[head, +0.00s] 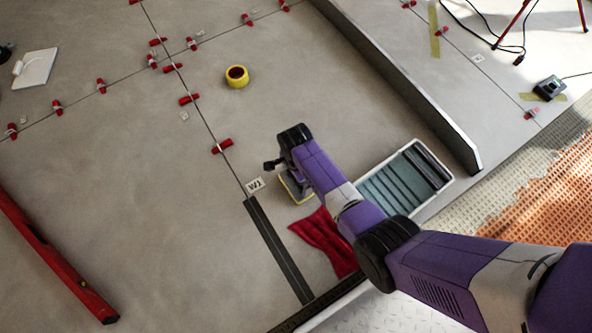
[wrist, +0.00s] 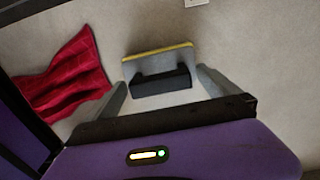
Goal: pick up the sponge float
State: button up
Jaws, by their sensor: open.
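The sponge float lies on the tile floor, with a yellow sponge edge, a grey plate and a black handle. In the wrist view the sponge float (wrist: 158,62) is just beyond my gripper (wrist: 162,83), its black handle lying between the two grey fingers. My gripper is open, and I cannot tell whether a finger touches the handle. In the head view the sponge float (head: 291,186) is mostly hidden under my arm, with only its yellow edge and part of the plate showing.
A red cloth (head: 322,240) lies close by, also at left in the wrist view (wrist: 72,80). A wash tray (head: 447,162) with rollers stands to the right. A dark strip (head: 277,248), a tape roll (head: 237,76) and a red level (head: 55,258) lie on the floor. Red clips line the joints.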

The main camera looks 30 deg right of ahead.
jog(key=c, duration=1.6)
jog(key=shift+r, duration=0.2)
jog(key=shift+c, duration=0.2)
